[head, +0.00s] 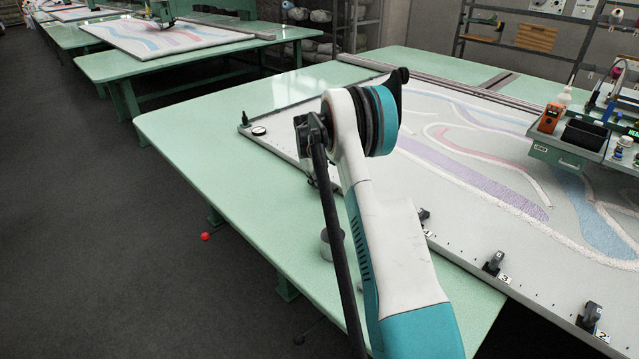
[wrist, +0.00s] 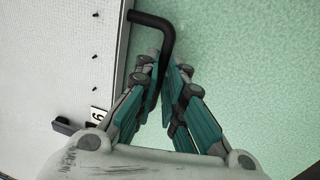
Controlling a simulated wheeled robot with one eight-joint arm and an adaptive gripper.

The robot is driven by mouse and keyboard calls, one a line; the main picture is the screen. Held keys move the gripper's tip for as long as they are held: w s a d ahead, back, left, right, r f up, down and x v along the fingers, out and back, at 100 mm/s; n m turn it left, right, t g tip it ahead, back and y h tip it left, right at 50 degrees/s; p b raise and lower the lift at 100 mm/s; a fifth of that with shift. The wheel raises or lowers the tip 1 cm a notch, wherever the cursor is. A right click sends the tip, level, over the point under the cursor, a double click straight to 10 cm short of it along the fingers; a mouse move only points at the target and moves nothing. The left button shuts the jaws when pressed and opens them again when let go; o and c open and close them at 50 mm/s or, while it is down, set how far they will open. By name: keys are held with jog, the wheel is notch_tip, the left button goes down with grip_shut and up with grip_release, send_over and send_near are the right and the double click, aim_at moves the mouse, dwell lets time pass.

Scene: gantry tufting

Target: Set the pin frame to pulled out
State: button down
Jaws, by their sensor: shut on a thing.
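The pin frame (head: 470,262) is a large pale panel with a tufted pattern of purple, blue and pink bands and a row of small pins along its edge. It lies on the green table (head: 200,135). In the wrist view the frame's edge (wrist: 122,60) runs down the left, with a bent black handle (wrist: 152,20) sticking out from it over the green surface. My gripper (wrist: 166,68) is shut on the handle's free leg.
Numbered black clamps (head: 493,262) line the frame's near edge. A tool tray (head: 570,150) with bottles and a black bin stands over the frame at the right. A grey cup (head: 327,246) is on the table beside my arm. The dark floor (head: 100,250) at the left is mostly clear.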

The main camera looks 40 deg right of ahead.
jog(key=a, duration=0.5)
jog(key=shift+s, duration=0.4)
jog(key=shift+f, duration=0.1)
jog(key=c, duration=1.7)
grip_release()
jog(key=shift+a, duration=0.15)
